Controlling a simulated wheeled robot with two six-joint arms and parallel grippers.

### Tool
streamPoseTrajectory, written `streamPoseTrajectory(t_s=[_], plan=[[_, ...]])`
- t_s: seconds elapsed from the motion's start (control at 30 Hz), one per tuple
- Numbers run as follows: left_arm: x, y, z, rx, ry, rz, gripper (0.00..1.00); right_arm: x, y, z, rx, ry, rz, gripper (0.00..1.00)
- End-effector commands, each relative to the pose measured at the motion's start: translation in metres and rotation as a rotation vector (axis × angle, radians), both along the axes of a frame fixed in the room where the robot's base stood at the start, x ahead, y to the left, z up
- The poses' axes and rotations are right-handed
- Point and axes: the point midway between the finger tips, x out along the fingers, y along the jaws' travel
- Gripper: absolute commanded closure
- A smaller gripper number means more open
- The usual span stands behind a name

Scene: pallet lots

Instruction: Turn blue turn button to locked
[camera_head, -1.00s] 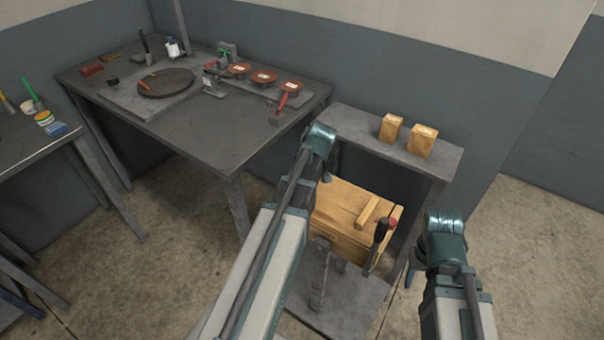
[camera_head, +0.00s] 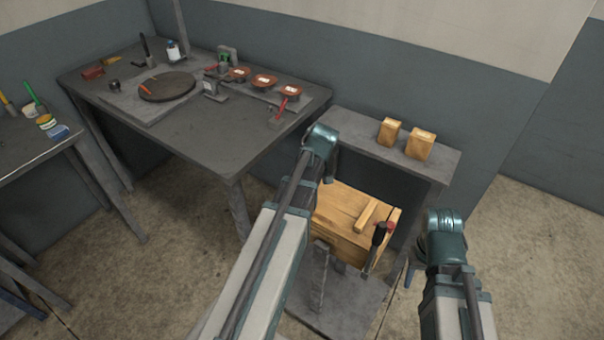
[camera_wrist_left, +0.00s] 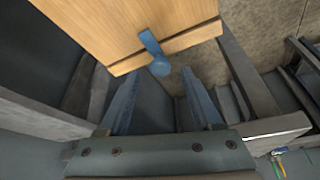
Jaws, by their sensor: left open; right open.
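The blue turn button (camera_wrist_left: 153,50) shows in the left wrist view at the edge of a pale wooden box (camera_wrist_left: 120,30). Its bar crosses a dark seam in the wood, and its rounded end hangs past the near edge. My left gripper (camera_wrist_left: 161,76) is open, with one finger on each side below the rounded end; I cannot tell if either touches it. In the head view the wooden box (camera_head: 340,207) stands on a low grey stand, and my left arm hides the button and left gripper. My right gripper (camera_head: 409,274) is open and empty, right of the box, partly hidden by its arm.
A black and red handle (camera_head: 381,232) stands at the box's right front. A grey shelf (camera_head: 350,122) behind holds two wooden blocks (camera_head: 420,145). A cluttered dark table (camera_head: 205,135) is at left. Floor at right is clear.

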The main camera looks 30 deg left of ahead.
Motion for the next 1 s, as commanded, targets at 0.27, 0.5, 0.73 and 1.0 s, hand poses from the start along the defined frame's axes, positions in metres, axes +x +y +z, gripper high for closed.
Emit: streamPoseTrajectory(t_s=[0.27, 0.5, 0.73, 1.0], plan=[[-0.008, -0.015, 0.048, 0.000, 0.001, -0.002, 0.34, 0.000, 0.000, 0.048, 0.000, 0.000, -0.001, 0.50], [-0.015, -0.029, 0.085, 0.000, 0.002, -0.001, 0.34, 0.000, 0.000, 0.085, 0.000, 0.000, -0.001, 0.50], [-0.020, -0.039, 0.108, 0.000, 0.001, 0.000, 0.34, 0.000, 0.000, 0.108, 0.000, 0.000, -0.001, 0.50], [-0.020, -0.040, 0.109, 0.000, 0.001, 0.000, 0.34, 0.000, 0.000, 0.109, 0.000, 0.000, -0.001, 0.50]])
